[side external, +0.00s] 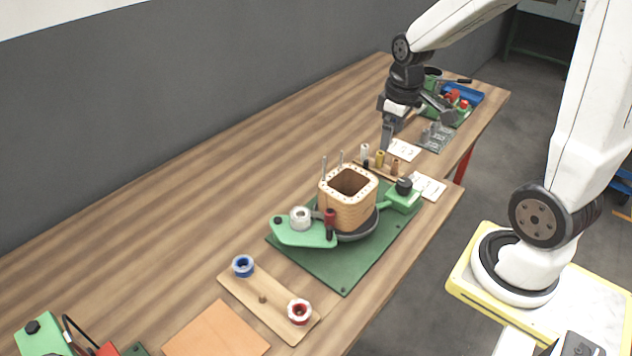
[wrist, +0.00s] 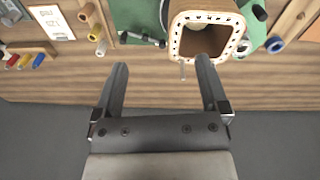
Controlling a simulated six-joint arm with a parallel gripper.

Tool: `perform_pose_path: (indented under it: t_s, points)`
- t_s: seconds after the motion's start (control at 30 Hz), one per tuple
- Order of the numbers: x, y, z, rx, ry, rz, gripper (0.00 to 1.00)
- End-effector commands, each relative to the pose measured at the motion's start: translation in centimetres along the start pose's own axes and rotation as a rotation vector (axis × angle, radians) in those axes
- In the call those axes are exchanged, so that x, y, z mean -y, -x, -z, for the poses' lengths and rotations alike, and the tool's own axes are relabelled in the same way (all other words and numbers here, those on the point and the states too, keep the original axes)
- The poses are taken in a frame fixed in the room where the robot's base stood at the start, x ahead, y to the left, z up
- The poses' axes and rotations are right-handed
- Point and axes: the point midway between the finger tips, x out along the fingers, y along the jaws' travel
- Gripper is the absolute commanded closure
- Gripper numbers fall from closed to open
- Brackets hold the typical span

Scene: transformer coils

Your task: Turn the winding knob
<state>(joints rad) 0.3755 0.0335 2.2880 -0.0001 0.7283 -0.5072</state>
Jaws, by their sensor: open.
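A black knob (side external: 404,186) sits on a green block (side external: 402,199) at the right of the tan square coil former (side external: 348,199) in the side view. I take it for the winding knob, and cannot make it out in the wrist view. The former stands on a dark round base on a green plate (side external: 345,279), and also shows at the top of the wrist view (wrist: 205,57). My gripper (side external: 387,145) is open and empty, above the table behind the pegs, apart from the knob. Its two fingers are spread in the wrist view (wrist: 162,65).
White, yellow and brown pegs (side external: 380,158) stand near my gripper. Thin metal rods (side external: 324,168) rise behind the former. A green arm with a white spool (side external: 300,217) is at its left. Blue (side external: 243,266) and red (side external: 299,312) spools sit on a wooden board. The left table is largely clear.

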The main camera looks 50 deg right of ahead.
Motion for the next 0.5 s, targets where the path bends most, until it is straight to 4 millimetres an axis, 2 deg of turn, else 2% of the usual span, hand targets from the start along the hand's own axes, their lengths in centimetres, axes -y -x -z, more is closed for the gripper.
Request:
perform_pose_path:
  t_s: [0.03,0.2,0.5]
  points:
    - [-1.4,-0.1,-0.3,0.014,0.003,0.004,0.06]
    - [-4.5,-0.3,-1.2,0.046,0.041,0.02,0.06]
    - [-8.6,-0.5,-2.9,0.081,0.086,0.051,0.06]
